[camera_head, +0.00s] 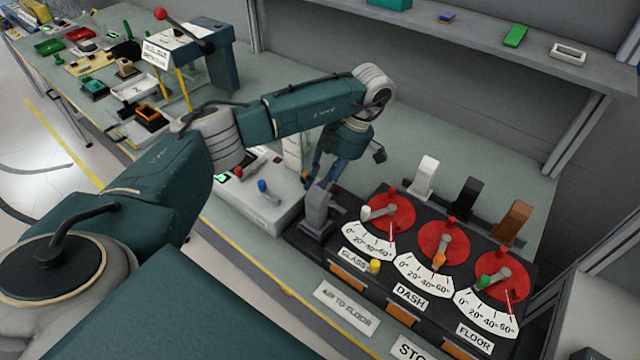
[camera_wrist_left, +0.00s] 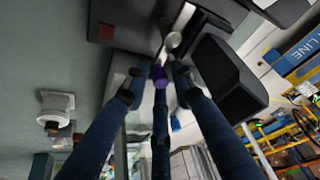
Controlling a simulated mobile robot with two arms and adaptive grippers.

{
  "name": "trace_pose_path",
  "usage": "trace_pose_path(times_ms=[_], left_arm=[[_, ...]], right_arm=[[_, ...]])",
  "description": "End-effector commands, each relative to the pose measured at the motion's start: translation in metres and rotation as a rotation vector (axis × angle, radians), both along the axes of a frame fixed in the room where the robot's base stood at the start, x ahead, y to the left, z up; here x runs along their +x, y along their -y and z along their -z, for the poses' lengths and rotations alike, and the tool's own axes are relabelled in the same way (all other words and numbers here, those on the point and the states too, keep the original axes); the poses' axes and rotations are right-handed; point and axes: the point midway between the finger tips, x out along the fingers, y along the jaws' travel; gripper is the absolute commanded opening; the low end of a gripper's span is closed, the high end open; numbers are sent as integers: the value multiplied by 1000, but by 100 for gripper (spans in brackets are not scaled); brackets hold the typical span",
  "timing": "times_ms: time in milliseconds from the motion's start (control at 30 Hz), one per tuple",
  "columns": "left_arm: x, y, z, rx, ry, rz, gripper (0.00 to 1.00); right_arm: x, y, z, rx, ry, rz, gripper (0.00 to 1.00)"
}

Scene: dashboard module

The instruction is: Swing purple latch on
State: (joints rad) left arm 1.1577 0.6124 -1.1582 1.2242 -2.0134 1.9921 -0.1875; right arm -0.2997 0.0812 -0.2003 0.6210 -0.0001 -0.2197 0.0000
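The purple latch knob (camera_wrist_left: 160,77) shows in the left wrist view at the end of a short pale lever (camera_wrist_left: 174,42). In the head view I cannot make it out. My left gripper (camera_head: 320,177) points down beside the dark grey block (camera_head: 317,214) at the left end of the dial panel. In the left wrist view the gripper's (camera_wrist_left: 157,90) dark blue fingers surround the purple knob, with gaps between the side fingertips. Whether any finger touches the knob is unclear. My right gripper is not in view.
The dial panel (camera_head: 352,215) has three red dials with levers and white scales. White, black and brown rockers (camera_head: 425,176) stand behind them. A light grey box with a blue-knobbed lever (camera_head: 264,188) is left of the gripper. A shelf (camera_head: 480,42) runs along the back.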

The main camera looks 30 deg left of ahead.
Motion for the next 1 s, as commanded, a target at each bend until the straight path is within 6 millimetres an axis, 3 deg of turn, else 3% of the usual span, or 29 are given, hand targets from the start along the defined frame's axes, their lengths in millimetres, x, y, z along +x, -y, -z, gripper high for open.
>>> trace_pose_path(times_ms=[33,100,667,1000], left_arm=[[0,0,0,0,0,0,10],[0,0,0,0,-1,0,0],[1,1,1,0,-4,48,0],[7,3,3,-1,-3,197,0]], right_arm=[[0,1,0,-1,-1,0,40],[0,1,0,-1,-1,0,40],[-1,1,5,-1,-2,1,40],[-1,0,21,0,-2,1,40]])
